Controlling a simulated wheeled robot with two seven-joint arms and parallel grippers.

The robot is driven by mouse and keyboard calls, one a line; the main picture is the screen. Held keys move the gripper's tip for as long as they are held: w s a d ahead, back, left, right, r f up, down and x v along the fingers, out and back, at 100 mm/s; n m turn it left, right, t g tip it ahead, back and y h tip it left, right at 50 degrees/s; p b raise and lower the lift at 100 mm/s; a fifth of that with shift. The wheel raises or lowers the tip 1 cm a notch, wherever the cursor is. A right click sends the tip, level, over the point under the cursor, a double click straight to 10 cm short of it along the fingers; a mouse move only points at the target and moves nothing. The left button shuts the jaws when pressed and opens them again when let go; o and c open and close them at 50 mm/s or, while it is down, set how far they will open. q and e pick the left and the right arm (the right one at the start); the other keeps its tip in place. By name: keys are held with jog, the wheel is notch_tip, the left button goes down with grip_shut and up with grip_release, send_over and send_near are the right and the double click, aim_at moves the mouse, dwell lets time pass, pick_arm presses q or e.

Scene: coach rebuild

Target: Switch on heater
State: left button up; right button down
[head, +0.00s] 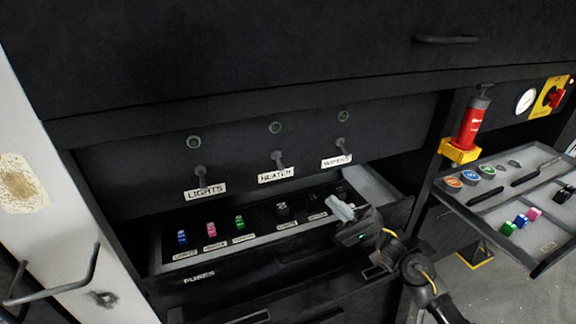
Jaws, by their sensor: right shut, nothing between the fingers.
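The heater switch (279,160) is a small dark lever on the black panel, above a white label (276,175) reading HEATER. A round indicator (275,128) above it has a greenish centre; I cannot tell if it is lit. The lights switch (201,176) is to its left and the wipers switch (341,146) to its right. My right gripper (340,208) is shut and empty, over the right part of the open fuses drawer, below and right of the heater switch and apart from it. My left gripper is not in view.
The open fuses drawer (157,250) juts out below the panel, with blue, pink and green fuses (211,229) and dark ones in it. A grey tray (488,226) with coloured fuses and discs is at the right. A red extinguisher (472,122) stands in a yellow holder (458,152).

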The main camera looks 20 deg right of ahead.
aim_at(281, 163)
jog(key=p+x, duration=0.4)
jog(key=x, duration=0.6)
jog(key=shift+a+r, duration=0.15)
jog(key=shift+r, duration=0.3)
jog(key=shift+s+a+r+p, duration=0.35)
jog(key=shift+a+p, duration=0.1)
jog(key=shift+a, duration=0.15)
jog(key=shift+s+a+r+p, duration=0.2)
jog(key=shift+a+r+p, duration=0.1)
jog(key=shift+a+p, duration=0.25)
jog(key=shift+s+a, duration=0.1)
jog(key=shift+a, duration=0.2)
jog(key=shift+r, duration=0.1)
